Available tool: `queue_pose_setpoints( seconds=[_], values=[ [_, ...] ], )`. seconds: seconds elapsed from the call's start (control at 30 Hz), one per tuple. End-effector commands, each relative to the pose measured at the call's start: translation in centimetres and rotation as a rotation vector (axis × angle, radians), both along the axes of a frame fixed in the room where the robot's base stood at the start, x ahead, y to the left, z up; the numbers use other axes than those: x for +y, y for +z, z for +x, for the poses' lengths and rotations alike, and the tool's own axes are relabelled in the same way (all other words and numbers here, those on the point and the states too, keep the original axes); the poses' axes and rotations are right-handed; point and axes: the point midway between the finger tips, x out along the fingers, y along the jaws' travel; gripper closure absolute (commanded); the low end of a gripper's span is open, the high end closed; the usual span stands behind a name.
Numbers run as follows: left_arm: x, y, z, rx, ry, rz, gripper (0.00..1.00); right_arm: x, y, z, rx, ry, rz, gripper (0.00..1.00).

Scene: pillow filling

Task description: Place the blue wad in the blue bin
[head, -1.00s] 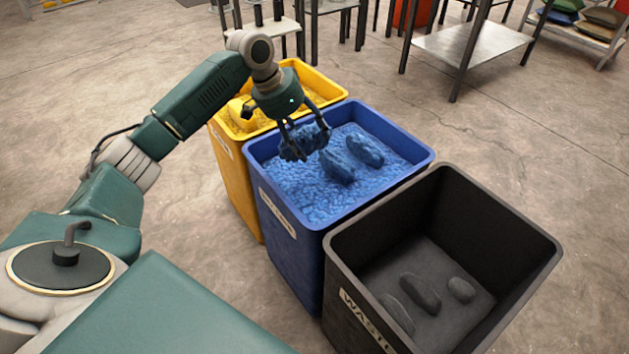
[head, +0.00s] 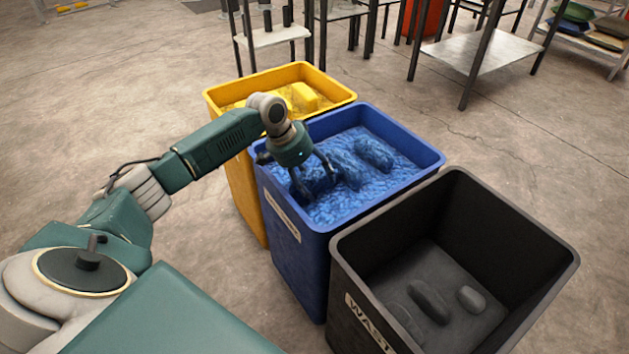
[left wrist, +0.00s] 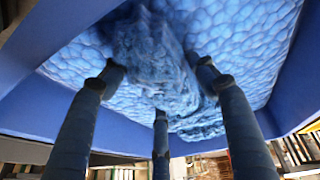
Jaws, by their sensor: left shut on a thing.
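The blue bin (head: 318,245) stands in the middle of the row of bins, filled with a bumpy blue mass. My left gripper (head: 312,188) reaches down inside its near left part, just over the fill. It is shut on a blue wad (left wrist: 155,62), which shows between the fingers in the left wrist view. In the head view the fingers partly cover this wad, and whether it touches the fill is hard to tell. Two more blue wads lie on the fill, one beside the gripper (head: 347,168) and one farther back (head: 374,153). My right gripper is not seen.
A yellow bin (head: 226,150) with yellow filling stands behind the blue bin. A black waste bin (head: 510,215) with several dark wads inside stands close in front. Metal tables (head: 475,60) stand at the back. The floor at right is open.

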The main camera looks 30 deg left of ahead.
Motion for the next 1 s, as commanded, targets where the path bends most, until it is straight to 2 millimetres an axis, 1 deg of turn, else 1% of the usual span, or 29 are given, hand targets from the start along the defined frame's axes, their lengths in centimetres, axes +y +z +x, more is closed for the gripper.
queue_pose_setpoints(
  seconds=[0.23,0.27,0.3,0.33,0.67,0.7,0.73,0.77,0.87,1.0],
  values=[
    [0.0,-0.2,0.0,-0.001,0.0,-0.001,0.68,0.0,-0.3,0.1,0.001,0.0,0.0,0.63],
    [0.0,-0.2,0.0,-0.001,-0.001,0.0,0.35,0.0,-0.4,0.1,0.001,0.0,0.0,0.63],
    [0.0,-0.2,0.0,-0.001,-0.001,0.0,0.27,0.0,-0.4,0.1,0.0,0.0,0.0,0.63],
    [0.0,-0.2,0.0,-0.001,-0.001,0.0,0.21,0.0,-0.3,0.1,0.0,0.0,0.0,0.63],
    [0.0,0.0,0.0,-0.001,0.0,0.001,0.21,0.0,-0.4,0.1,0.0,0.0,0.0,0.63],
    [0.0,0.1,0.1,-0.002,0.0,0.0,0.21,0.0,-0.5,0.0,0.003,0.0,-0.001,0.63],
    [0.2,0.5,0.0,-0.002,0.001,0.001,0.21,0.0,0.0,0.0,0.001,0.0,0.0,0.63],
    [0.3,0.9,-0.1,-0.003,0.0,0.001,0.21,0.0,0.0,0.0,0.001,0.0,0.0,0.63],
    [0.7,2.6,-0.6,-0.004,0.0,0.001,0.21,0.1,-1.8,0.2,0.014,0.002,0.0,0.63],
    [1.6,5.5,-1.6,-0.003,0.0,0.002,0.21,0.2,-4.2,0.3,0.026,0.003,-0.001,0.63]
  ],
)
